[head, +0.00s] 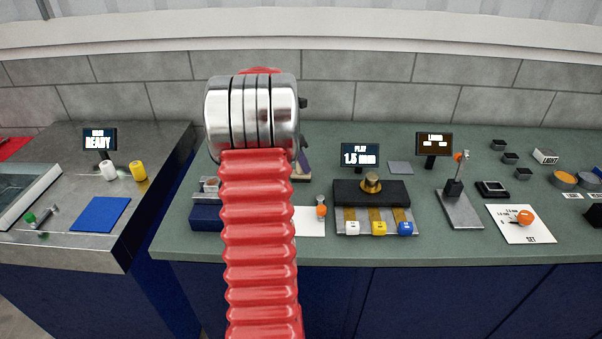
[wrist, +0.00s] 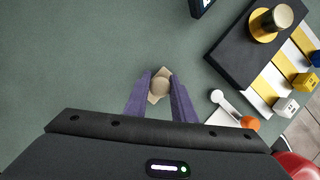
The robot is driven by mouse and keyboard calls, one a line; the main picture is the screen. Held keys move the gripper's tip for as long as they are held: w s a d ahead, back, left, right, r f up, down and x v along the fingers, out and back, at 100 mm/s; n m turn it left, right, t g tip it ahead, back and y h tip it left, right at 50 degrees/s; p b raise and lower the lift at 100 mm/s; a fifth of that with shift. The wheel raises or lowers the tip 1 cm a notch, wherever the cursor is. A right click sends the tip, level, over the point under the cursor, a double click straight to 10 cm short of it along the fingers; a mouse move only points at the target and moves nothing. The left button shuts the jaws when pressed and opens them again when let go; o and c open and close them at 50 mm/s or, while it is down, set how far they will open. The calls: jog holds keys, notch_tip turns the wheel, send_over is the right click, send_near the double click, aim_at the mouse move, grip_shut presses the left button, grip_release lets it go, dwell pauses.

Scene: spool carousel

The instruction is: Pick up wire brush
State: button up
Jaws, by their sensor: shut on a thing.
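My gripper (wrist: 160,86) shows in the wrist view with its two purple fingers shut on a small tan piece. This piece looks like part of the wire brush (wrist: 159,87); no bristles are visible. It is seen end-on over the green bench top, and its height above the bench is hard to tell. In the head view my red arm hides most of the gripper, and only a bit of a purple finger (head: 304,161) shows to the right of the arm.
To the right are a dark block with a brass knob (head: 372,183), white, yellow and blue blocks, and an orange-ended tool (head: 321,207) on a white sheet. A dark blue box (head: 206,218) is left of my arm. Bare green bench lies around the gripper in the wrist view.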

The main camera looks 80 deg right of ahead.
grip_shut()
jog(key=shift+r, duration=0.1)
notch_tip(320, 180, up, 10)
jog(key=shift+f, duration=0.1)
dwell(0.4)
jog(key=shift+o, duration=1.8)
grip_release()
jog(key=c, duration=0.4)
jog(key=shift+c, duration=0.2)
